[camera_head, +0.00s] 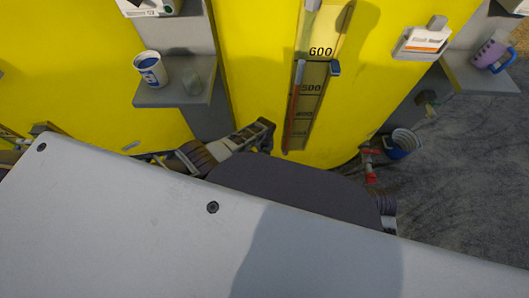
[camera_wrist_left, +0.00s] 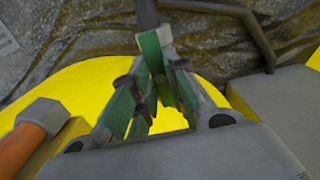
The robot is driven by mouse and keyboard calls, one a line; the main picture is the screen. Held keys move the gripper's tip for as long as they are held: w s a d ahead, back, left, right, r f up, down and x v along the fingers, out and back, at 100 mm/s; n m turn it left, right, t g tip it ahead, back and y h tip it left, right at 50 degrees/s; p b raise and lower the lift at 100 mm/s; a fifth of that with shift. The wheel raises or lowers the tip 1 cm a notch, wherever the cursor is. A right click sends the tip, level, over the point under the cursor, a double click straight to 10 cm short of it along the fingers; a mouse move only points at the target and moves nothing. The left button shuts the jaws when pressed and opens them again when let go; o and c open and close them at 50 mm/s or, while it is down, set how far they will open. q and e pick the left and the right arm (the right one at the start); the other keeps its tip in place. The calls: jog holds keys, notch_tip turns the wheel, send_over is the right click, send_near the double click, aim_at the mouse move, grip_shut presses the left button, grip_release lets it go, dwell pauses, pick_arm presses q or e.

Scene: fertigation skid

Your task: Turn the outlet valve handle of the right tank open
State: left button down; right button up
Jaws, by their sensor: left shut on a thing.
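In the left wrist view my left gripper (camera_wrist_left: 160,62) has its green-padded fingers closed together on the near end of a thin dark grey bar (camera_wrist_left: 147,14). I cannot tell whether this bar is the valve handle. In the head view a gripper, apparently my left (camera_head: 265,133), is at the yellow tank (camera_head: 250,60), below and left of its level gauge. What it holds is hidden there. A red-handled fitting (camera_head: 370,168) sits low at the tank's right side, apart from that gripper. My right gripper is not identifiable.
A level gauge (camera_head: 311,95) runs down the tank. A shelf (camera_head: 170,95) holds a white and blue cup (camera_head: 150,69); a right shelf (camera_head: 478,78) holds a purple mug (camera_head: 492,50). A bucket (camera_head: 401,143) stands by the red fitting. A dark bent pipe (camera_wrist_left: 240,22) is near my fingers.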

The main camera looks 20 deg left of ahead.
aim_at(265, 154)
pick_arm(q)
jog(key=c, duration=1.4)
grip_release()
pick_arm(e)
jog(key=shift+s+f, duration=0.1)
jog(key=shift+s, duration=0.25)
pick_arm(q)
jog(key=shift+r, duration=0.3)
pick_arm(e)
jog(key=shift+w, duration=0.1)
pick_arm(q)
jog(key=shift+r, duration=5.7)
